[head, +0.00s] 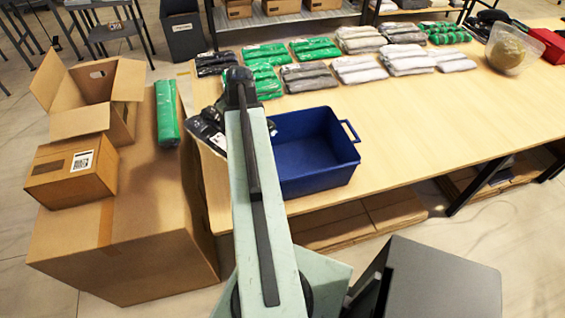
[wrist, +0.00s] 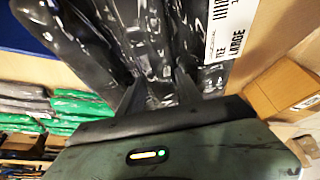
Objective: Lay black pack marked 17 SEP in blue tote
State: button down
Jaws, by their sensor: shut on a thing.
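My gripper (wrist: 160,95) is shut on a glossy black pack (wrist: 150,35) in the wrist view. The pack bears a white label (wrist: 226,30) reading TEE LARGE; I cannot read a 17 SEP mark on it. In the head view the black pack (head: 206,130) shows just left of the blue tote, partly hidden behind my arm. The blue tote (head: 338,182) stands on the table, right of my arm, and its visible inside looks empty. A strip of the tote's blue (wrist: 28,34) shows at upper left in the wrist view.
Rows of green, grey, white and black packs (head: 310,80) lie behind the tote. A green roll-shaped pack (head: 166,112), an open carton (head: 80,122) and a small closed carton (head: 70,172) rest on a large box (head: 150,235) at left. The table (head: 430,130) is clear right of the tote.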

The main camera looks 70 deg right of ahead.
jog(key=shift+s+r, duration=0.1)
jog(key=shift+s, duration=0.05)
jog(key=shift+m, duration=0.5)
jog(key=shift+s+a+m+h, duration=0.15)
jog(key=shift+s+m+h, duration=0.3)
jog(key=shift+m, duration=0.35)
jog(key=s+m+g, duration=0.1)
jog(key=s+m, duration=0.1)
jog(key=m, duration=0.1)
jog(key=s+d+r+m+g+h+p, duration=0.1)
jog(key=s+m, duration=0.2)
jog(key=s+d+m+g+h, duration=0.1)
jog(key=s+m, duration=0.1)
jog(key=m, duration=0.2)
jog(key=shift+s+d+r+g, duration=0.15)
jog(key=shift+r+g, duration=0.05)
jog(key=shift+g, duration=0.1)
jog(key=s+d+r+m+g+p, duration=0.1)
jog(key=s+d+m+g+p, duration=0.15)
jog(key=s+m, duration=0.55)
jog(key=s+d+f+m+g+y+b, duration=0.1)
jog(key=s+f+m+b, duration=0.3)
jog(key=s+f+b, duration=0.3)
notch_tip(320, 180, down, 4)
jog(key=b, duration=0.5)
jog(key=shift+g, duration=0.35)
